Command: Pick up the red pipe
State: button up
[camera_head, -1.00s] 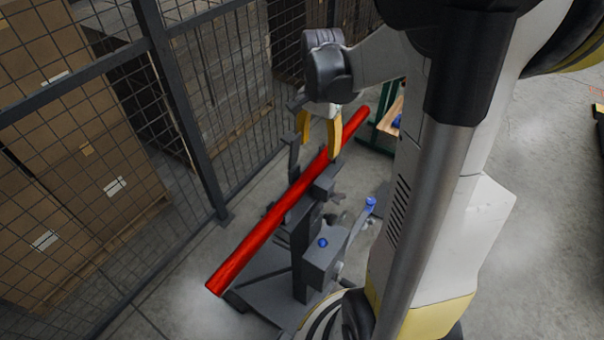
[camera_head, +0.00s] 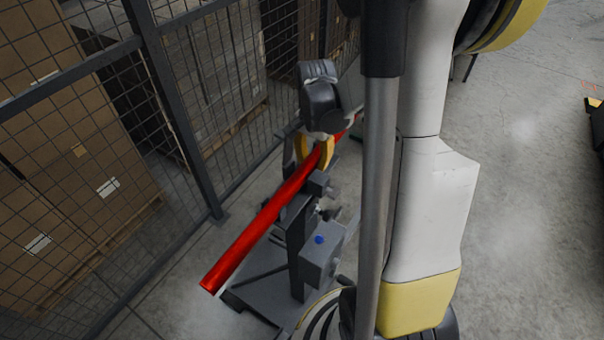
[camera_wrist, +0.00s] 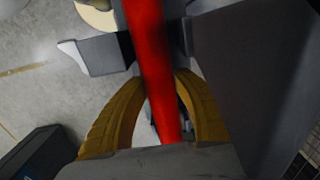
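The red pipe (camera_head: 258,232) is long and lies slanted on a dark grey stand, its near end sticking out free at the lower left. Its far part passes under my gripper (camera_head: 316,160). My gripper's yellow fingers stand on both sides of the pipe, apparently open. In the wrist view the pipe (camera_wrist: 150,55) runs down between the two fingers (camera_wrist: 159,76); the tips are close to its sides, and small gaps show beside it nearer the palm. Whether the tips touch it is not clear. The pipe's far end is mostly hidden behind my arm.
The grey stand (camera_head: 318,262) has a blue knob and upright posts close to the gripper. A wire mesh fence (camera_head: 175,110) stands close on the left, with stacked cardboard boxes (camera_head: 60,130) behind it. Open concrete floor lies to the right.

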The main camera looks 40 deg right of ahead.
grip_shut()
